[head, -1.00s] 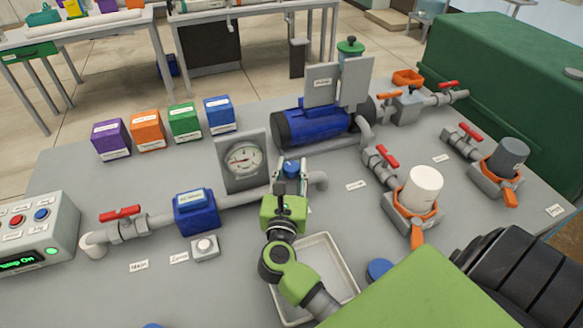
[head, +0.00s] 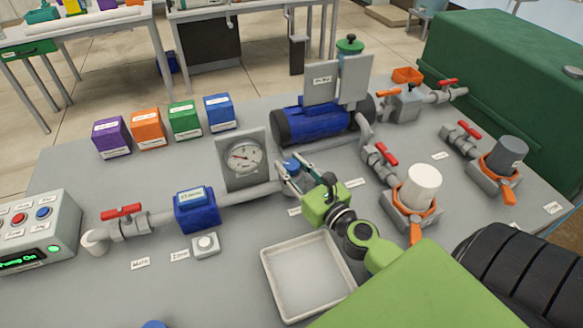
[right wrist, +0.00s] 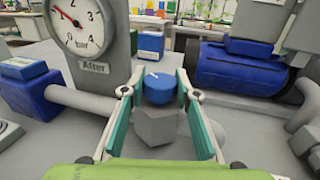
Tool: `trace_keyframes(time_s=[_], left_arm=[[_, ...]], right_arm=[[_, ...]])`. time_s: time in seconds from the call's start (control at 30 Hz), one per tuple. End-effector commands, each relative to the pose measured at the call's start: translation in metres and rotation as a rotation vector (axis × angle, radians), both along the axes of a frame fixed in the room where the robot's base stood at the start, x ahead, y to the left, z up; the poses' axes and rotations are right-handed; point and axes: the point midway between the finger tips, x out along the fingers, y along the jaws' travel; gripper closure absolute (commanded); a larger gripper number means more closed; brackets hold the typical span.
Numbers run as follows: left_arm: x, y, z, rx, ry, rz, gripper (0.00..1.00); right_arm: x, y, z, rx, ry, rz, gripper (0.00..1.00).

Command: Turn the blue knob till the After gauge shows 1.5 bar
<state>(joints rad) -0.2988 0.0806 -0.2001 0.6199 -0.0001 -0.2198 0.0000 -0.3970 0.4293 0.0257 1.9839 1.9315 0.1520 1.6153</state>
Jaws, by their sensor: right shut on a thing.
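The blue knob (head: 291,165) sits on the grey pipe just right of the After gauge (head: 244,157). My right gripper (head: 294,171) is shut on the knob, one finger on each side. In the right wrist view the knob (right wrist: 161,89) shows a white mark on its top, between the fingertips (right wrist: 157,84). The gauge (right wrist: 80,22), labelled After, has a white dial and a red needle pointing to the upper left. My left gripper is not in view.
A flow meter (head: 196,208) and a red-handled valve (head: 122,214) sit on the pipe to the left. A blue pump (head: 318,123) stands behind the knob. A white filter (head: 420,188) is at right. An empty tray (head: 266,280) lies in front.

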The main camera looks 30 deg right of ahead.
Motion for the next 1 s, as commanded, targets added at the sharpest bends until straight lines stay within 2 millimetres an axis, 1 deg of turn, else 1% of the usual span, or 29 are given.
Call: trace_keyframes(time_s=[0.03, 0.1, 0.33, 0.57, 0.93, 0.97, 1.0], left_arm=[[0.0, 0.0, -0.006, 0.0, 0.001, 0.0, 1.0], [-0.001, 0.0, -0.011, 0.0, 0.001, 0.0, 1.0], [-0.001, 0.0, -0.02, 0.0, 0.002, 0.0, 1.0], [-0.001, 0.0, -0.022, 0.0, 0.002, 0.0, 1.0], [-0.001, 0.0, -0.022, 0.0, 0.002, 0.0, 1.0], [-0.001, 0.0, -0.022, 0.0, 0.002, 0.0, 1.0], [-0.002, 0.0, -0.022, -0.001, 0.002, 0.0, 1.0]], right_arm=[[0.0, -0.002, -0.003, -0.005, -0.001, 0.029, 0.93], [0.0, -0.002, -0.003, -0.003, -0.001, 0.07, 0.93], [0.001, -0.001, -0.001, 0.0, -0.002, 0.165, 0.93], [0.001, -0.001, 0.0, -0.001, -0.002, 0.203, 0.93], [0.001, -0.001, 0.001, -0.001, -0.003, 0.205, 0.93], [0.001, -0.001, 0.001, -0.001, -0.003, 0.205, 0.69], [0.001, -0.001, 0.001, -0.001, -0.003, 0.205, 0.58]])
